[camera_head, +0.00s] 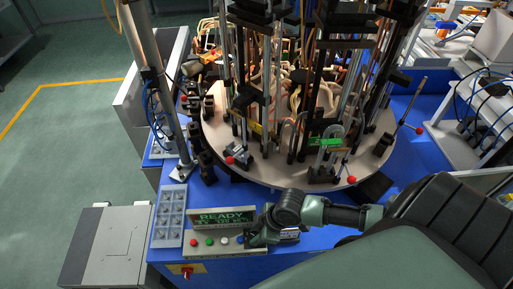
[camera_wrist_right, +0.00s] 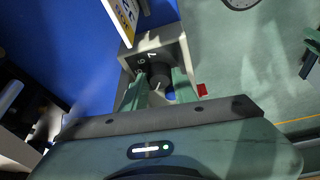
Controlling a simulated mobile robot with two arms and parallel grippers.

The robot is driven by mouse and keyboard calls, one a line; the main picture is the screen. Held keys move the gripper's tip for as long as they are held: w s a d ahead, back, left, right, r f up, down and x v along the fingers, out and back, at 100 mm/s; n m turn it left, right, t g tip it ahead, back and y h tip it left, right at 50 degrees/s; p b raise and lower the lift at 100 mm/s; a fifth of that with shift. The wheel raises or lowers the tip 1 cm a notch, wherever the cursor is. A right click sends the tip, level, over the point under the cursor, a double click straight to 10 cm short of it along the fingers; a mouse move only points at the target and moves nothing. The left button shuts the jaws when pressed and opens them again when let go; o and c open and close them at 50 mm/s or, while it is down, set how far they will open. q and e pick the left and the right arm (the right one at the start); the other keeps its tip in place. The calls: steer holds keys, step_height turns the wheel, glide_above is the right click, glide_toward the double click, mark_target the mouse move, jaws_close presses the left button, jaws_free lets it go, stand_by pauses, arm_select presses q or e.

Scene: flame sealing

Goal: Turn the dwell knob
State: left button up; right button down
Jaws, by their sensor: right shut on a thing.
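The dwell knob (camera_wrist_right: 160,76) is a dark round knob on the grey control box, with the digits 6 and 7 printed beside it in the right wrist view. My right gripper (camera_wrist_right: 160,90) has its two green fingers on either side of the knob and is shut on it. In the head view my right gripper (camera_head: 260,238) reaches in from the right to the right end of the control panel (camera_head: 215,252) and hides the knob there. The green display (camera_head: 222,217) on the panel reads READY. My left gripper is not in view.
Red, green, white and blue buttons (camera_head: 209,241) line the panel left of my gripper. A round turntable (camera_head: 260,178) with tall rods and red-ball levers stands behind. A grey compartment tray (camera_head: 170,215) lies left of the display. A red switch (camera_head: 187,270) sits below the panel.

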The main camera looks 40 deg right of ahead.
stand_by(0.3)
steer(key=c, duration=1.4)
jaws_free()
steer(key=b+v, duration=0.1)
steer(key=v, duration=0.6)
steer(key=shift+d, duration=0.1)
steer(key=shift+s+r, duration=0.1)
steer(key=shift+r, duration=0.25)
